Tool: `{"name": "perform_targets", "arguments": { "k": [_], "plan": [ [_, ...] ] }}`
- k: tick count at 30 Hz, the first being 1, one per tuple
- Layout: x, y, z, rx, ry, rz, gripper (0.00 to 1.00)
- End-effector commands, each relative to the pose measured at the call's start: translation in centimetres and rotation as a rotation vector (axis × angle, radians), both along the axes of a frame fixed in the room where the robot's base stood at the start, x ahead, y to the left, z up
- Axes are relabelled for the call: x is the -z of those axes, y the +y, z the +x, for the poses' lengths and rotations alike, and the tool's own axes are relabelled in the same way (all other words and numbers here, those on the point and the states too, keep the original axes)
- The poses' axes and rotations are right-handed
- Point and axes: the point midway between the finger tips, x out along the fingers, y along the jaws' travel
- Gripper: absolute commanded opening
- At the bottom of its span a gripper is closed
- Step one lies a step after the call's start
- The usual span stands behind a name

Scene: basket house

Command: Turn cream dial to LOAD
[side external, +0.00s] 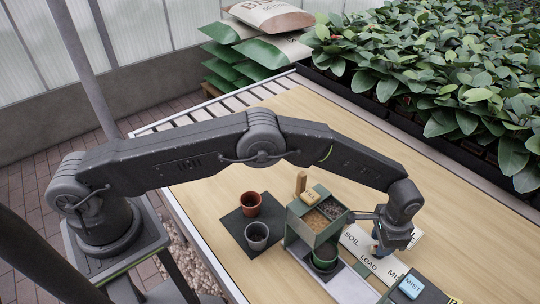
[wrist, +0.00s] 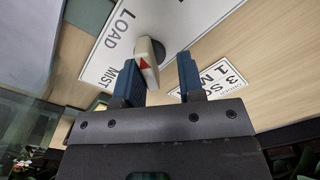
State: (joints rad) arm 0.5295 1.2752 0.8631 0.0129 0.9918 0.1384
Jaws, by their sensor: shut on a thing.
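The cream dial (wrist: 149,52), with a red triangle on its near end, sits on a white label plate (wrist: 185,14) in the wrist view. The plate reads LOAD and MIST there; in the side view the plate (side external: 354,246) also shows SOIL. My gripper (wrist: 157,64) is shut on the dial, one blue finger on each side. The red triangle is near the word MIST, but I cannot tell exactly which word it points at. In the side view my gripper (side external: 378,247) is low over the plate and hides the dial.
A green bin stand (side external: 296,228) with filled compartments stands left of my gripper. A terracotta pot (side external: 250,205) and a grey pot (side external: 256,237) stand on a dark mat. A MIST box (side external: 410,286) is at front right.

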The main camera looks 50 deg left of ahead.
Motion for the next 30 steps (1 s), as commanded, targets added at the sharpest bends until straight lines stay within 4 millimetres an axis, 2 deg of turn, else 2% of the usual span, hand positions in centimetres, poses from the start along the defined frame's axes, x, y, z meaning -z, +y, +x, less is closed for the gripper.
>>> {"name": "perform_targets", "arguments": {
  "k": [1,10,21,30],
  "plan": [
    [0.34,-0.81,-1.21,-0.419,0.027,-0.001,0.20],
    [0.40,-0.79,-1.24,-0.449,0.028,0.000,0.20],
    [0.46,-0.79,-1.27,-0.886,0.026,0.002,0.18],
    [0.49,-0.77,-1.28,-0.949,0.026,0.002,0.18]
  ]
}}
